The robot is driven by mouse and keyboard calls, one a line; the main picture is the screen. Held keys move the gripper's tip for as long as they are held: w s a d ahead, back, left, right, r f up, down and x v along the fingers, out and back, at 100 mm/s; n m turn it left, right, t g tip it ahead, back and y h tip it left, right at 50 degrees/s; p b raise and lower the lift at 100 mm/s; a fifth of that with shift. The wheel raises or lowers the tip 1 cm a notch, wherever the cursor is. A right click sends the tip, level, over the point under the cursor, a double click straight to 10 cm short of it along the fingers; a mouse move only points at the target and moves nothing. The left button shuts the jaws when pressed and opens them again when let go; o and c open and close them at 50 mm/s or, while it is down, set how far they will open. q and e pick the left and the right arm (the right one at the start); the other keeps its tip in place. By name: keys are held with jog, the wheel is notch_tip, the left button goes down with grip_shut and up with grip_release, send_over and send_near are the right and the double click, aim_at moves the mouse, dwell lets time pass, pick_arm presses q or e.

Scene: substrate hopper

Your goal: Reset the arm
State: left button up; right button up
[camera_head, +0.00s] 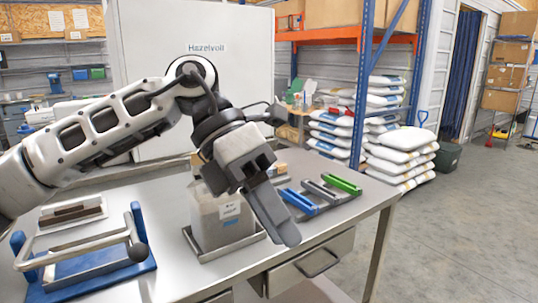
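My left arm comes in from the left, over the metal table (170,265). My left gripper (272,212) points down and to the right, in front of a grey block-like container (218,219) with a small label. I cannot tell whether the gripper touches it. The fingers overlap from this side, so their opening is unclear; I see nothing held between them. The container stands on a shallow metal tray (205,256) and is partly hidden by the gripper. My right gripper is not in view.
A blue-based metal frame (87,270) and a small tray with brown pieces (97,214) are at the left. Blue, grey and green-handled tools (319,194) lie at the right. A white Hazelvoll cabinet (240,80) stands behind.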

pick_arm(q)
jog(key=s+d+n+g+h, duration=0.2)
jog(key=s+d+g+h, duration=0.2)
jog(key=d+h, duration=0.35)
jog(key=w+a+f+n+t+h, duration=0.1)
jog(key=w+a+f+n+t, duration=0.25)
jog(key=n+t, duration=0.65)
jog(key=w+a+f+n+t, duration=0.3)
jog(key=f+n+t, duration=0.3)
jog(key=n, duration=0.6)
jog(key=w+a+f+n+t+h, duration=0.1)
jog(key=w+a+f+n+t, duration=0.25)
jog(key=n+t, duration=0.65)
jog(key=s+a+f+n+y, duration=0.1)
jog(key=a+f+n+y, duration=0.15)
jog(key=f, duration=0.25)
jog(key=s+a+f+n+g+y, duration=0.1)
jog(key=s+a+f+n+y, duration=0.1)
jog(key=f+n+y, duration=0.3)
jog(key=s+a+f+n+y, duration=0.1)
jog(key=a+f+n+y, duration=0.15)
jog(key=f, duration=0.35)
jog(key=s+a+f+n+g+y, duration=0.3)
jog(key=s+a+f+g, duration=0.2)
jog(key=s+f, duration=0.5)
jog(key=shift+s+a+f, duration=0.25)
jog(key=shift+s+f, duration=0.1)
jog(key=shift+f, duration=0.25)
